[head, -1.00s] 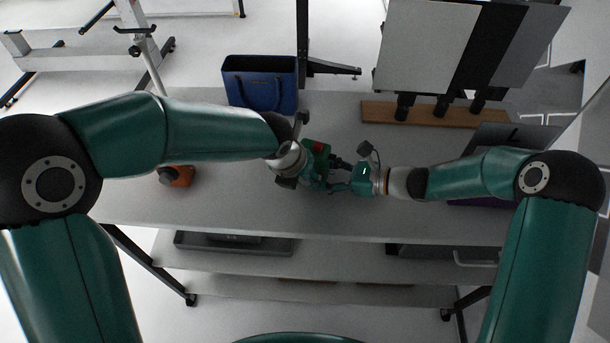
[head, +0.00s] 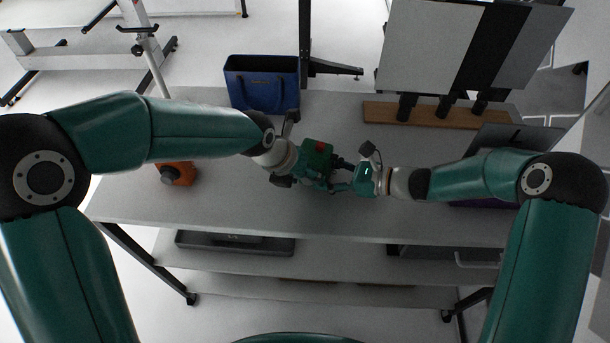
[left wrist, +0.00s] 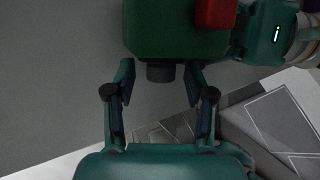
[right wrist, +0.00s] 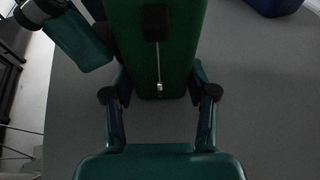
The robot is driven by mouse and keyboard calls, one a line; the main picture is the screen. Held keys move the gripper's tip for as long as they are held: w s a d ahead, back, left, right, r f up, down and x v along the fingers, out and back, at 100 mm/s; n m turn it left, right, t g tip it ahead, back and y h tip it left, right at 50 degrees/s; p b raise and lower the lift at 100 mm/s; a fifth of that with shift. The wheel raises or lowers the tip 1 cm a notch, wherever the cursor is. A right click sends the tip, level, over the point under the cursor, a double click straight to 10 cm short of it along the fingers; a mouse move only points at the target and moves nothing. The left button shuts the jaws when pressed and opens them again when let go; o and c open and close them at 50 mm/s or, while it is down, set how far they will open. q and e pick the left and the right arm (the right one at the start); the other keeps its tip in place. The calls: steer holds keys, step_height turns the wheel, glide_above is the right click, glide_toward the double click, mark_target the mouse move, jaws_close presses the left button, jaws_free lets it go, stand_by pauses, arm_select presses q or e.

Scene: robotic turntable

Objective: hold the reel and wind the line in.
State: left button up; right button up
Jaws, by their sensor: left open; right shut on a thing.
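The reel is a dark green body (head: 314,158) with a red part on top, above the table between my two grippers. My right gripper (right wrist: 160,80) is shut on it; in the right wrist view the green body (right wrist: 185,45) lies between the fingers. There a thin pale line (right wrist: 158,65) runs from a black fitting to a small bright end. My left gripper (left wrist: 159,78) is open, beside the reel. In the left wrist view a short dark knob (left wrist: 160,72) on the green reel body (left wrist: 165,38) sits between its fingertips, with gaps both sides.
A blue bag (head: 262,84) stands at the table's back edge. An orange device (head: 176,173) sits at the left. A wooden board with black stands (head: 430,113) lies at the back right. The grey table (head: 240,208) is clear at the front.

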arm_select(q)
steer(key=shift+r, duration=0.1)
steer(key=v, duration=1.1)
steer(key=shift+r, duration=0.3)
steer(key=shift+s+a, duration=0.1)
steer(key=shift+a, duration=0.05)
steer(key=w+d+f, duration=0.1)
steer(key=f, duration=0.2)
steer(key=w+d+f+y, duration=0.1)
steer(key=d+f, duration=0.1)
steer(key=f, duration=0.2)
steer(key=w+d+f+y, duration=0.1)
steer(key=f, duration=0.2)
steer(key=shift+d+f+n+t, duration=0.2)
steer(key=shift+f+n+t, duration=0.1)
